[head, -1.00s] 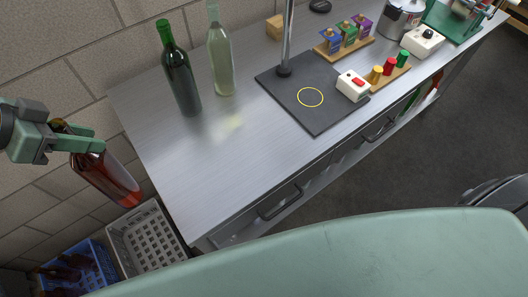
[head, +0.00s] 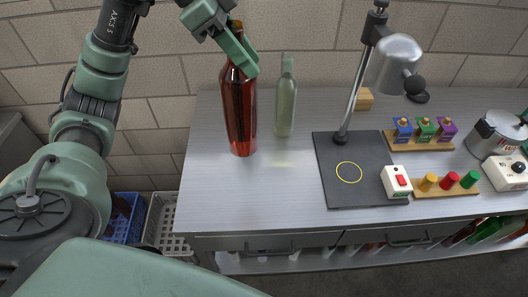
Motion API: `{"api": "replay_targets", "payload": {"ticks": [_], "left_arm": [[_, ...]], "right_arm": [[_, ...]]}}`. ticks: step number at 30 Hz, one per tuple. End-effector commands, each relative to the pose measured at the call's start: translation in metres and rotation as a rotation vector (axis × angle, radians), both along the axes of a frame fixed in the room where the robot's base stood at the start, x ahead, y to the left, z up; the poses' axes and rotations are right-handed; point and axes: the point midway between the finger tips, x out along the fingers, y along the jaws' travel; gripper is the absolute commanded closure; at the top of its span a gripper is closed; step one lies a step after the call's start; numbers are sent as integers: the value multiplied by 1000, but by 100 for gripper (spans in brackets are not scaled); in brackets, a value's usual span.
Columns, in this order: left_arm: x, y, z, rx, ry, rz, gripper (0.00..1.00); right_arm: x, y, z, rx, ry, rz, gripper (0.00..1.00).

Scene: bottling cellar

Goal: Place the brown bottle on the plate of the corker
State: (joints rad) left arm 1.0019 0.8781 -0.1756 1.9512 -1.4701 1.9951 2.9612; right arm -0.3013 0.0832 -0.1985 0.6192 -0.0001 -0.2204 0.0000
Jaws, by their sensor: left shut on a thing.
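My left gripper (head: 244,60) is shut on the neck of the red-brown glass bottle (head: 240,112), in the head view's upper middle. The bottle hangs nearly upright over the left part of the metal bench; I cannot tell whether its base touches the top. A dark flat board (head: 375,193) with a yellow ring (head: 349,172) lies to the right of the bottle. A metal post with a silver hood rises from its back edge. The ring is empty. My right gripper is out of view.
A pale green bottle (head: 285,100) stands close right of the held bottle. A red-button box (head: 397,181), coloured plugs on wooden strips (head: 430,193) and a metal pot (head: 497,135) lie to the right. Bare bench (head: 275,190) lies between bottle and board. Crates (head: 163,222) stand at lower left.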

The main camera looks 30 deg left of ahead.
Motion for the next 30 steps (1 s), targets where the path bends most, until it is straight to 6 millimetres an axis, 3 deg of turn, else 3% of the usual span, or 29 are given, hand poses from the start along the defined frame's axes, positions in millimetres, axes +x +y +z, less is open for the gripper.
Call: {"api": "replay_targets", "payload": {"ticks": [4,8,30], "left_arm": [[0,0,0,-4,-4,1,100],[0,0,-15,-5,-2,-1,100],[0,0,-147,-6,-2,1,100]], "right_arm": [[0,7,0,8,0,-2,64],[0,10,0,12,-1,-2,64],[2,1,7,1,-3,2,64]]}}
